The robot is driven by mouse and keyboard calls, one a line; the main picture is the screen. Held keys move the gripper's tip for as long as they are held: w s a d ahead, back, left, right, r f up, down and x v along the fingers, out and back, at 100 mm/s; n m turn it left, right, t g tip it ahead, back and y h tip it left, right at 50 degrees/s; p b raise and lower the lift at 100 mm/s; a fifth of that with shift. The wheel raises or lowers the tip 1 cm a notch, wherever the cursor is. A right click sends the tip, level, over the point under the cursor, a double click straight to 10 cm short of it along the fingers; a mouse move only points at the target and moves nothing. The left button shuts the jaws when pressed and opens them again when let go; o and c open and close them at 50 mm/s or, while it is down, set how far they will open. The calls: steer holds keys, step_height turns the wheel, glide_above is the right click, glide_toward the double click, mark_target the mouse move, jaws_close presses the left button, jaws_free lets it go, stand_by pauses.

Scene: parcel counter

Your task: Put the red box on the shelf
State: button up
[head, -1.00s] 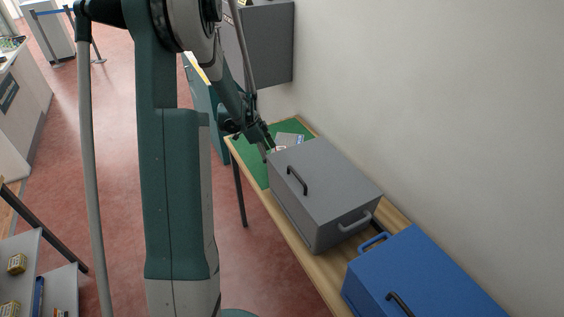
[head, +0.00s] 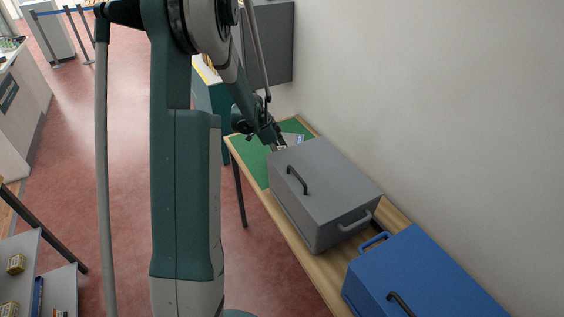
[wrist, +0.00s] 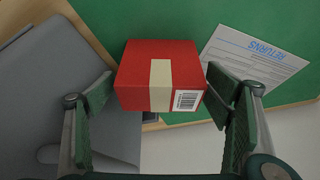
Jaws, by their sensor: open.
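The red box (wrist: 133,75) has a beige tape strip and a barcode label. In the wrist view it lies on the green mat (wrist: 150,18), beyond and between the fingers of my gripper (wrist: 158,110). The gripper is open, with one finger on each side of the box's near end. I cannot tell whether either finger touches it. In the head view my gripper (head: 278,146) is low at the far end of the table, behind the grey case, and the red box is hidden there. I cannot tell which surface is the shelf.
A grey case (head: 325,185) with handles stands on the table right beside my gripper. A blue case (head: 425,270) stands nearer. A white RETURNS sheet (wrist: 250,58) lies beside the box. A wall runs along the right. A rack (head: 62,285) with small boxes is at lower left.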

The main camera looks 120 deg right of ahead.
steer(key=shift+c, duration=0.2)
steer(key=c, duration=1.1)
steer(key=shift+r, duration=0.2)
steer(key=shift+c, duration=0.2)
steer(key=shift+r, duration=0.55)
steer(key=w+d+b, duration=0.1)
steer(key=w+d, duration=0.3)
steer(key=w, duration=0.6)
steer(key=w+d+b, duration=0.1)
steer(key=w+d, duration=0.3)
steer(key=w, duration=0.5)
steer(key=w+d+b, duration=0.1)
steer(key=w+d, duration=0.3)
steer(key=w, duration=0.6)
steer(key=shift+w+d, duration=0.15)
steer(key=shift+w, duration=0.15)
